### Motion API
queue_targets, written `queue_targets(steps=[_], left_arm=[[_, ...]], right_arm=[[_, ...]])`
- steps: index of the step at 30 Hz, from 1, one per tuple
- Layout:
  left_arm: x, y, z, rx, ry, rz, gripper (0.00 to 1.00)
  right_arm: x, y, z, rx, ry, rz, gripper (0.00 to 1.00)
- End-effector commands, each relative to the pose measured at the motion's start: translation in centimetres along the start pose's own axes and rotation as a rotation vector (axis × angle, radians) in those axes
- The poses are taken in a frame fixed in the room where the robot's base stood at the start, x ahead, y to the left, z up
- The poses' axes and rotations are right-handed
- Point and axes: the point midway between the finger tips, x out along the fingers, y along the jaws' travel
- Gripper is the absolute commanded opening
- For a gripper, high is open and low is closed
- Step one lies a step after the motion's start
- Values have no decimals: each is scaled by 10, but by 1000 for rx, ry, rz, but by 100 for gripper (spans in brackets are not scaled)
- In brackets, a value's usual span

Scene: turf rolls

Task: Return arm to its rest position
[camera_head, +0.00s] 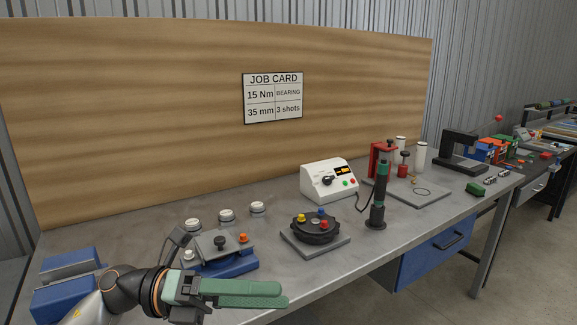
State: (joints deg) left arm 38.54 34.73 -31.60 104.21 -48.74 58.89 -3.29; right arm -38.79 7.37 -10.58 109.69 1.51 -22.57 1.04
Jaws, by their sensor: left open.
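My left arm (125,289) comes in from the lower left. Its gripper (283,295) has two green fingers pointing right, in front of the workbench's (120,240) near edge. The gripper is open, with nothing seen between the fingers. It is in front of and right of a blue fixture (235,266) with a grey top plate and a dark knob, and seems apart from it. My right gripper is out of view.
A round black fixture with coloured knobs (316,229) sits right of the gripper. Beyond it are an upright green-and-black tool (380,190), a white control box (328,182) and a red press (381,160). Blue blocks (65,295) lie beside my left arm. A job card (272,96) hangs on the backboard.

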Motion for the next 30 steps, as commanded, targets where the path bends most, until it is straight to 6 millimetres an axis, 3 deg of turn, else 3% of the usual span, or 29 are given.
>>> queue_targets(steps=[4, 8, 11, 14, 17, 22, 27, 30], left_arm=[[-4, 21, 10, -273, -293, -177, 72], [-26, 57, 15, -529, -565, -283, 72], [-51, 96, 8, -740, -782, -338, 72], [-78, 144, -15, -962, -1002, -366, 72], [-106, 193, -56, -1189, -1221, -372, 72], [-142, 262, -160, -1568, -1570, -330, 72], [-157, 294, -265, -1864, -1828, -257, 72], [-159, 299, -309, -1978, -1922, -220, 72]], right_arm=[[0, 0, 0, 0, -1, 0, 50], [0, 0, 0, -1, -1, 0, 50], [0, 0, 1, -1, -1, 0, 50], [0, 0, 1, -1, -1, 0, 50], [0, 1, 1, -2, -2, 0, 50], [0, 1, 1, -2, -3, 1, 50], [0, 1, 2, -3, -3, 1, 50], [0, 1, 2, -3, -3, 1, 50]])
